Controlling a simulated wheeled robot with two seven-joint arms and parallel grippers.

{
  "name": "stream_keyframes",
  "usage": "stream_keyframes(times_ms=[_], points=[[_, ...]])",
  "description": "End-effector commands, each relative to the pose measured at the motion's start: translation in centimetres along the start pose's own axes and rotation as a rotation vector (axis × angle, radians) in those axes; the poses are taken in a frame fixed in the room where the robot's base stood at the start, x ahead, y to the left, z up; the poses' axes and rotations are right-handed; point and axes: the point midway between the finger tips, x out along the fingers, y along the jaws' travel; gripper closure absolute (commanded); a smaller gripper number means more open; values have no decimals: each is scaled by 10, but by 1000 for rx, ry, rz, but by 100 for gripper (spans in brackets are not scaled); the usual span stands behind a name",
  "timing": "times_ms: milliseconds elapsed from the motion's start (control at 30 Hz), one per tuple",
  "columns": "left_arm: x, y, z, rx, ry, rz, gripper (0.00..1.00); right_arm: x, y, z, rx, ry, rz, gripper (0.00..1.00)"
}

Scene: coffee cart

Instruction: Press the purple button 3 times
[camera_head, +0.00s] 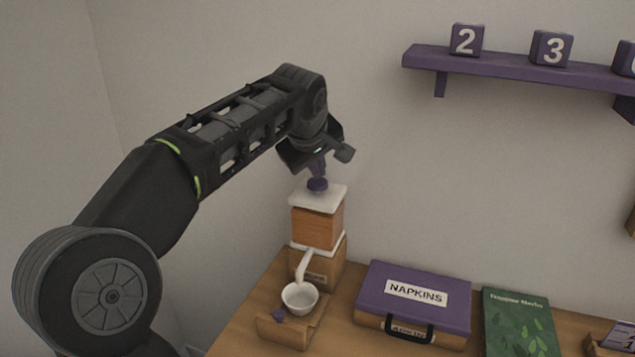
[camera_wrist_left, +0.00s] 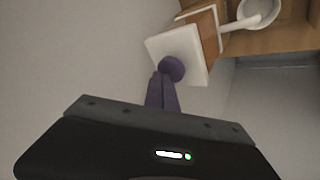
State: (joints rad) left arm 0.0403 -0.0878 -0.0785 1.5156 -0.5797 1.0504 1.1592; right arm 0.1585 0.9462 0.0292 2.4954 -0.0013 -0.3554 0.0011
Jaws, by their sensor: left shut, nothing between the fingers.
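The purple button (camera_head: 317,184) is a round knob on the white top plate (camera_head: 333,195) of a wooden dispenser (camera_head: 316,228). In the left wrist view the button (camera_wrist_left: 171,68) sits just beyond the fingertips, on the white plate (camera_wrist_left: 190,48). My left gripper (camera_head: 318,172) points down right above the button, its purple fingers shut and empty. In the left wrist view the shut fingers (camera_wrist_left: 163,84) reach toward the button's edge. I cannot tell whether the tips touch it. My right gripper is not in view.
A white cup (camera_head: 299,298) stands under the dispenser's spout on a wooden stand. A purple napkins box (camera_head: 414,297) and a green book (camera_head: 518,325) lie to the right on the counter. A purple shelf (camera_head: 500,66) with number blocks hangs on the wall.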

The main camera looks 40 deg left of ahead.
Motion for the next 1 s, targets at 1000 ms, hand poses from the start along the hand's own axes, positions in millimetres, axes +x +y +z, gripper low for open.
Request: stream_keyframes(times_ms=[1000], points=[[10, -6, 6, 0, -2, -2, 100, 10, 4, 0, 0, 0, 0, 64]])
